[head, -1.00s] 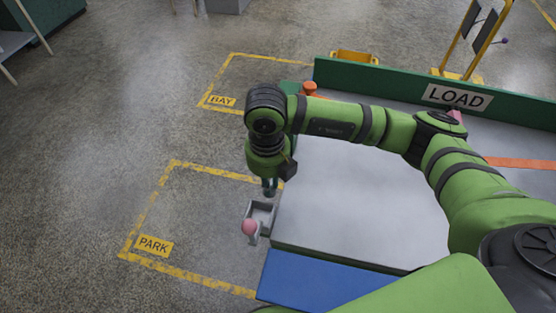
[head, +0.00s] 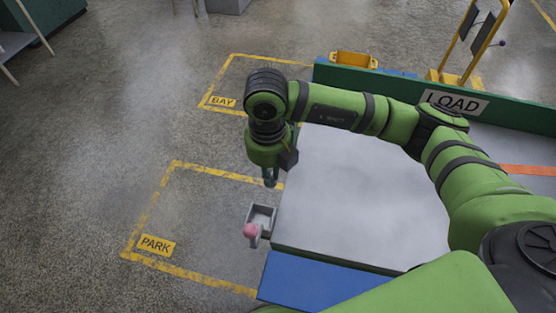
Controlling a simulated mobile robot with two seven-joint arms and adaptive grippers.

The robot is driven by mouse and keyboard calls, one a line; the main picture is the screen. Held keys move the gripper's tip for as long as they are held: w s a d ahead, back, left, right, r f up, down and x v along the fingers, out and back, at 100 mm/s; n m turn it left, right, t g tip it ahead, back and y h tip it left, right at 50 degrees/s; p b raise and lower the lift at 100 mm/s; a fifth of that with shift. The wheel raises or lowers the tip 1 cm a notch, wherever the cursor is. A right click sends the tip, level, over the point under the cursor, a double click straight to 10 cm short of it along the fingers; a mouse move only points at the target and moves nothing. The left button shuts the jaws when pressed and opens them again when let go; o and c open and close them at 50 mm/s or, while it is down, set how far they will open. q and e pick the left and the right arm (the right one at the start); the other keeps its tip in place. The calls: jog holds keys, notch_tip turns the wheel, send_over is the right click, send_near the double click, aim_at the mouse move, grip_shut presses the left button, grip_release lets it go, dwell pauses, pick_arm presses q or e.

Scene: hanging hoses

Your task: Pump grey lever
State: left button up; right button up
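A small grey open-topped bracket (head: 263,217) sits at the left edge of the table, and a pink ball knob (head: 250,230) shows at its near left side. I cannot clearly tell the grey lever's arm apart from the bracket. My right gripper (head: 271,183) points down just above the bracket in the picture, with a visible gap between them. Its fingers are small and dark, and I cannot see whether they are parted. Nothing is seen in them. My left gripper is not in view.
The grey tabletop (head: 350,205) lies under my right arm, with a green wall (head: 400,85) marked LOAD behind it. A blue panel (head: 315,280) is at the front. Yellow floor outlines marked BAY and PARK (head: 154,245) lie left on open floor. A yellow bin (head: 353,60) stands behind.

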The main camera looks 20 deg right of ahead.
jog(key=shift+w+d+r+p, duration=0.15)
jog(key=shift+w+r+p, duration=0.15)
jog(key=shift+r, duration=0.4)
jog(key=shift+w+d+r+p, duration=0.2)
jog(key=shift+r+p, duration=0.05)
jog(key=shift+r, duration=0.4)
jog(key=shift+w+d+r+p, duration=0.15)
jog(key=shift+w+r+p, duration=0.15)
jog(key=shift+r, duration=0.4)
jog(key=shift+f, duration=0.1)
jog(key=shift+s+a+f+b, duration=0.15)
jog(key=shift+s+f+b, duration=0.05)
jog(key=shift+f+b, duration=0.5)
jog(key=shift+s+a+f+b, duration=0.1)
jog(key=shift+s+f+b, duration=0.15)
jog(key=shift+f+b, duration=0.45)
jog(key=shift+s+a+f+b, duration=0.2)
jog(key=shift+f+b, duration=0.4)
jog(key=shift+f, duration=0.2)
jog(key=shift+s+a+f+b, duration=0.1)
jog(key=shift+s+f+b, duration=0.1)
jog(key=shift+f+b, duration=0.6)
jog(key=shift+s+a+f+b, duration=0.1)
jog(key=shift+s+f+b, duration=0.05)
jog(key=shift+f+b, duration=0.65)
